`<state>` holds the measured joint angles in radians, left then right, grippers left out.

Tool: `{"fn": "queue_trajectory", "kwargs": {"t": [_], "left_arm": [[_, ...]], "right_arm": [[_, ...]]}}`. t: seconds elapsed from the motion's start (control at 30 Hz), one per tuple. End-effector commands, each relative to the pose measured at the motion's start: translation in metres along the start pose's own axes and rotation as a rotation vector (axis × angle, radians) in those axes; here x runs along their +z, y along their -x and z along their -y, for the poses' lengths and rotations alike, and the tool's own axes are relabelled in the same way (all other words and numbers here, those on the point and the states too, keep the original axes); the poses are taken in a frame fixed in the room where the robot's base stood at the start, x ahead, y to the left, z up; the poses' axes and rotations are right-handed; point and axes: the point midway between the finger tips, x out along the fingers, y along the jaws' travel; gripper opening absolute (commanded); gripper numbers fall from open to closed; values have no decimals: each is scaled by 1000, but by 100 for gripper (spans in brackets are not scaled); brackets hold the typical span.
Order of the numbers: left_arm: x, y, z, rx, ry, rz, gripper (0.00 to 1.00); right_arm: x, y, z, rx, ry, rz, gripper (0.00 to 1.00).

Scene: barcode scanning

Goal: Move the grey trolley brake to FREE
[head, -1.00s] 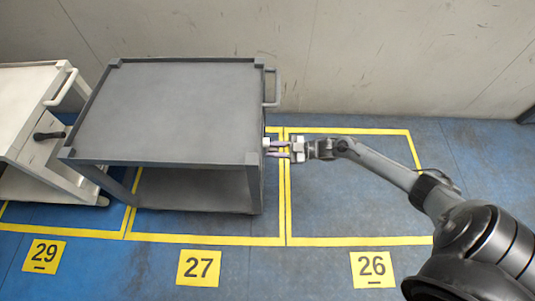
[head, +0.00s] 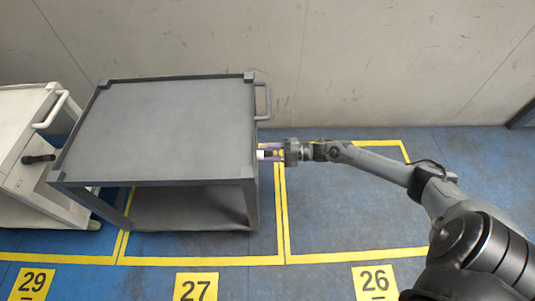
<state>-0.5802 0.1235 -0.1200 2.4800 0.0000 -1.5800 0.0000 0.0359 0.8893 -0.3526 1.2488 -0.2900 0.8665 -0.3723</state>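The grey trolley (head: 165,128) stands in the marked bay above label 27, with a flat top and a lower shelf. Its brake lever and any FREE marking cannot be made out; the right side of the trolley is seen too steeply. My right gripper (head: 271,153) is at the trolley's right side, just below the top's edge, pointing left. Its fingertips are close to that side, near a small pale part; whether they touch or hold anything cannot be told. My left gripper is not in view.
A white trolley (head: 20,127) with a dark lever (head: 38,159) stands at the left. The grey trolley's push handle (head: 268,101) sticks out above my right gripper. A wall (head: 380,60) runs behind. The bay above label 26 (head: 375,282) holds no trolley.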

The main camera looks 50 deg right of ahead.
Motion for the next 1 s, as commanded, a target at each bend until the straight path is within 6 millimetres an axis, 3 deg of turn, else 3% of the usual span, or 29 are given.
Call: {"fn": "queue_trajectory", "kwargs": {"t": [0.5,0.53,0.67,1.0], "left_arm": [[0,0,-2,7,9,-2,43],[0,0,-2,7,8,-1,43],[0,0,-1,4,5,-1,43],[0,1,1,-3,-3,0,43]], "right_arm": [[3,2,1,-6,26,9,0],[3,2,1,-5,26,9,34],[2,1,0,-3,26,7,53],[1,2,-2,-1,25,3,53]]}}
